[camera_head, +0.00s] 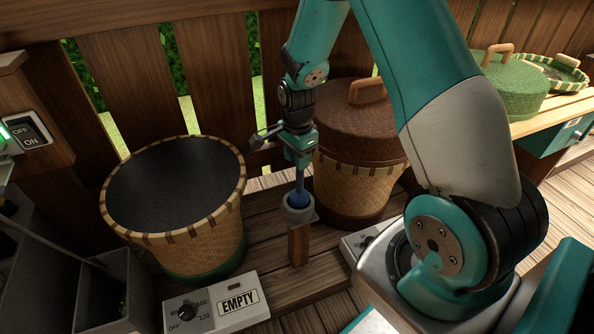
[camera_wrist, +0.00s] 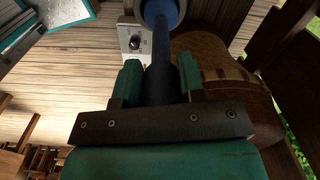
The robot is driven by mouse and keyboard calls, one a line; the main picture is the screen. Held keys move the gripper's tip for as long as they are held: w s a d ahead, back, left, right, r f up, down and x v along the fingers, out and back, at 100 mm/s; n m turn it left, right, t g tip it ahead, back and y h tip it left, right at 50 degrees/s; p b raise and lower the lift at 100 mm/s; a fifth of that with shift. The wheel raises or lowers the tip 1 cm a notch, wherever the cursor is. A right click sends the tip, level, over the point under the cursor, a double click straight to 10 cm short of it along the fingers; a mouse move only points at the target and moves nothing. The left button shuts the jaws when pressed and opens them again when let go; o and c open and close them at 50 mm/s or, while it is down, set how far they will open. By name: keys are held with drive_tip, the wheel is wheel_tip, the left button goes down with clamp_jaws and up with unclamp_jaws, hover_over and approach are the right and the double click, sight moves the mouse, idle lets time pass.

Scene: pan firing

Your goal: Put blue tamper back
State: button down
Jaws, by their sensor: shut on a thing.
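The blue tamper (camera_head: 299,185) hangs upright below my gripper (camera_head: 299,157). Its lower end meets a grey round holder (camera_head: 298,215) on top of a wooden post; it appears to be in the holder's mouth, though how deep I cannot tell. In the wrist view my gripper (camera_wrist: 160,78) has its two green fingers shut on either side of the tamper's dark blue shaft (camera_wrist: 160,62). The shaft runs up to a wider blue end inside a grey ring at the top edge, partly cut off.
An open basket-like pot (camera_head: 175,265) with a dark inside stands left of the post. A pot with a brown lid (camera_head: 352,130) stands close on the right. A control box marked EMPTY (camera_head: 225,304) lies in front. A wooden fence (camera_head: 215,75) closes the back.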

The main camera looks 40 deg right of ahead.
sight(300, 176)
wheel_tip(300, 176, down, 4)
drive_tip(key=shift+d+r, duration=0.1)
drive_tip(key=shift+r, duration=0.1)
drive_tip(key=c, duration=0.7)
unclamp_jaws()
